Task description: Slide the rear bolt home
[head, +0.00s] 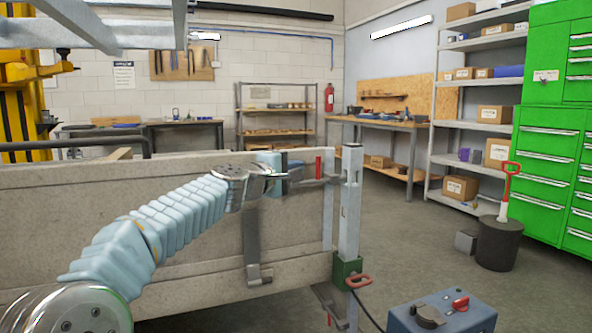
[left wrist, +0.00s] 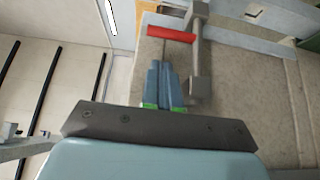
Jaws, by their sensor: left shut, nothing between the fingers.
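A red bolt handle (head: 318,167) stands upright at the top right end of the grey trailer side panel (head: 200,242), beside the grey metal post (head: 349,205). In the left wrist view the red handle (left wrist: 172,34) lies across, just beyond my fingertips, joined to a grey metal bar and bracket (left wrist: 200,60). My left gripper (head: 298,172) is shut and empty, with its tips just left of the handle. In the left wrist view its blue fingers (left wrist: 164,80) are together and seem slightly short of the handle. My right gripper is not in view.
A second red handle (head: 358,281) sits at a green block (head: 346,270) low on the post. A black bin (head: 497,243) and green cabinets (head: 548,180) are farther right. Floor between is clear.

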